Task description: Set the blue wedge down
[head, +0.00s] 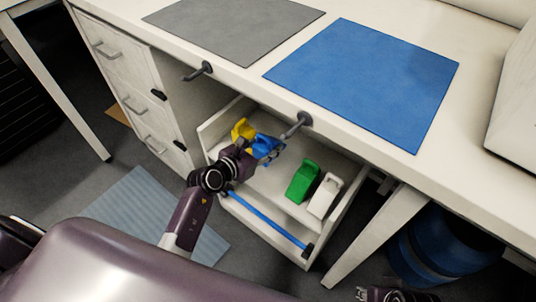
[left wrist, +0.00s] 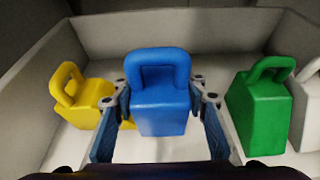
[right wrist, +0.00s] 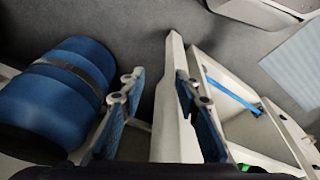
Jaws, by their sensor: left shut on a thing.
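The blue wedge (left wrist: 160,98) has a loop handle on top and sits between the fingers of my left gripper (left wrist: 160,100), which is shut on it. In the head view the blue wedge (head: 264,146) is over or in the open white drawer (head: 272,185), between the yellow wedge (head: 243,129) and the green wedge (head: 302,182). Whether its base touches the drawer floor cannot be told. My right gripper (right wrist: 160,92) is open and empty, outside the drawer, with a white table leg showing between its fingers.
A white wedge (head: 325,196) stands beside the green one in the drawer. A blue mat (head: 365,80) and a grey mat (head: 235,30) lie on the tabletop above. A blue barrel (right wrist: 58,88) stands on the floor near my right gripper.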

